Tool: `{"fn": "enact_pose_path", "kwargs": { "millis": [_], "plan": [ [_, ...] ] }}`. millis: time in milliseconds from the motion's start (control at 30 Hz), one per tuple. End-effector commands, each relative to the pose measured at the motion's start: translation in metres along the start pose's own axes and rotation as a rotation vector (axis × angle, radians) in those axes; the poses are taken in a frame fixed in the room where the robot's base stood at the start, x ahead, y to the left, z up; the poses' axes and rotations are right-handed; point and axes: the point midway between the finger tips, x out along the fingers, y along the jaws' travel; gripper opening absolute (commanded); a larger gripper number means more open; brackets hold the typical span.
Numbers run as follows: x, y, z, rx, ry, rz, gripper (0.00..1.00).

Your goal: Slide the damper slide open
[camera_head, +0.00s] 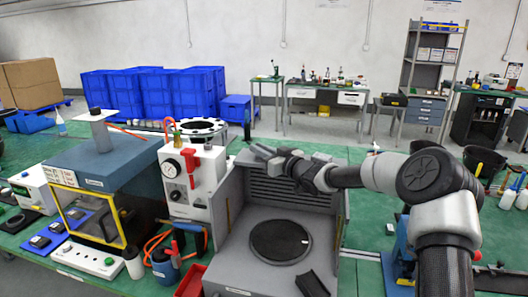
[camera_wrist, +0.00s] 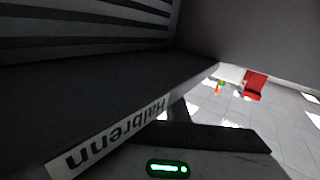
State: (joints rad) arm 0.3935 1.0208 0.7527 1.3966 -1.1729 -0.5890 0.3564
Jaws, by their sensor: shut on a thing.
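The grey enclosure (camera_head: 218,262) stands open at the front on the green bench, with a louvred back wall (camera_head: 290,190) and a dark round plate (camera_head: 280,241) on its floor. My gripper (camera_head: 262,153) is at the top left of this enclosure, reached from the right by my arm. It is shut on a small part there, apparently the damper slide, which the gripper mostly hides. I cannot tell how far the slide stands open. The wrist view shows dark slats (camera_wrist: 85,28) and a white "Halbrenn" label (camera_wrist: 110,140) close by; the fingertips do not show clearly there.
A white unit with a gauge (camera_head: 190,183) stands close left of the enclosure. Further left is a blue-topped oven (camera_head: 105,160) with a yellow-framed door. A small black tray (camera_head: 311,284) lies at the enclosure's front right. The green bench right of the enclosure (camera_head: 362,235) has free room.

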Motion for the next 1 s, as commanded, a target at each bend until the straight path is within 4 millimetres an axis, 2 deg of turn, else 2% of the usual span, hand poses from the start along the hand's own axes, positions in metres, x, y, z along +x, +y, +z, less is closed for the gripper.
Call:
{"fn": "enact_pose_path", "kwargs": {
  "millis": [33,200,567,600,700,1000],
  "plan": [
    [0.011,-0.010,0.003,-0.003,0.003,-0.005,0.00],
    [0.034,-0.026,0.002,-0.002,0.002,-0.003,0.00],
    [0.039,-0.030,-0.002,0.000,0.003,-0.003,0.00],
    [0.039,-0.030,-0.002,0.000,0.004,-0.003,0.20],
    [0.039,-0.030,-0.002,0.000,0.003,-0.003,0.32],
    [0.037,-0.029,-0.001,-0.001,0.002,-0.001,0.32]
  ]
}}
